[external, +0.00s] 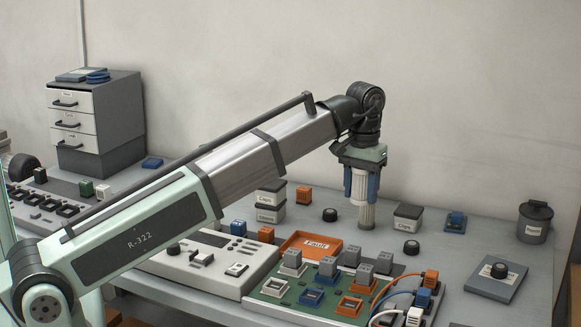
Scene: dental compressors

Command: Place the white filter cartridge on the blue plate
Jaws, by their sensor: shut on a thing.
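The white filter cartridge (365,215) is a pale ribbed cylinder and hangs upright below my wrist. My gripper (361,195) points straight down with its blue fingers on both sides of the cartridge, shut on it. The cartridge's upper part is partly covered by the fingers. Its lower end shows over the grey table behind the circuit board; I cannot tell whether it touches the table. A flat blue-grey plate (480,285) lies at the right front of the table, apart from the gripper. A black round cap sits on this plate.
A green board (270,290) with several grey, blue and orange blocks and cables stands in front of the gripper.

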